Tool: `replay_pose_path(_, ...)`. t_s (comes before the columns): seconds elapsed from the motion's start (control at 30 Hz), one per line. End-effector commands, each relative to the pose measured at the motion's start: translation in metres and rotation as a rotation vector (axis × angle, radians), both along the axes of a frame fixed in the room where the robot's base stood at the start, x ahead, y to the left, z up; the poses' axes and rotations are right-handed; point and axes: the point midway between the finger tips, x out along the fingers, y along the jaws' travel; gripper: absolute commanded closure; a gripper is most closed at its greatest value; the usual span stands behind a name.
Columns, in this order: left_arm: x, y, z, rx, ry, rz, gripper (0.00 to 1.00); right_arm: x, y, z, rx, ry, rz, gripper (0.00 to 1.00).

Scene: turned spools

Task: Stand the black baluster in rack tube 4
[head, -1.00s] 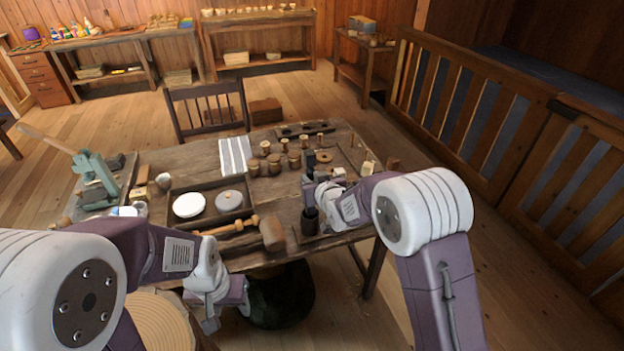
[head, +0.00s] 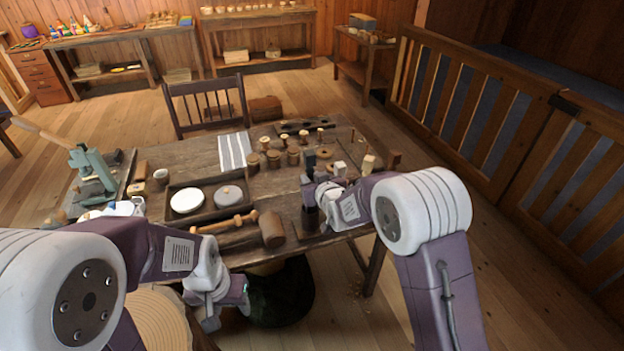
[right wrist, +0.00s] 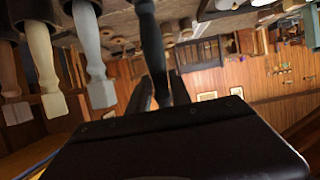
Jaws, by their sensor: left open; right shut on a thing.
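The black baluster (head: 310,160) is upright at the right front of the table, its dark squared end showing above my right gripper (head: 311,192). In the right wrist view, its dark shaft (right wrist: 150,42) runs between the fingers, which are shut on it. Its lower end is hard to make out near a dark cylinder (head: 310,218) at the table's front. Grey (right wrist: 92,55), cream (right wrist: 42,58) and brown (right wrist: 8,72) balusters stand in a row beside it. Rack tube numbers cannot be read. My left gripper (head: 226,300) is open and empty, low before the table.
A grey (head: 340,168) and a cream (head: 368,163) baluster top rise close to the right of my right gripper. A mallet (head: 271,228) lies left of it. A tray (head: 170,212) holds two round discs. Several small spools (head: 273,158) stand behind.

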Motion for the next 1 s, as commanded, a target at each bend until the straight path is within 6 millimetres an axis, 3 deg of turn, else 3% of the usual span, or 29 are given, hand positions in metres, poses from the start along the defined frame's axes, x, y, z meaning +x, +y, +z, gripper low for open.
replay_pose_path(0.7, 0.0, 0.0, -0.03, 0.0, 0.0, 0.0, 0.5, 0.0, 0.0, -0.03, 0.0, -0.001, 0.0, 1.0)
replay_pose_path(0.97, 0.0, 0.0, -0.029, 0.0, 0.0, 0.0, 0.5, 0.0, 0.0, -0.03, 0.0, -0.001, 0.0, 1.0)
replay_pose_path(1.0, 0.0, 0.0, -0.029, 0.0, 0.0, 0.0, 0.5, 0.0, 0.0, -0.03, 0.0, -0.001, 0.0, 0.64)
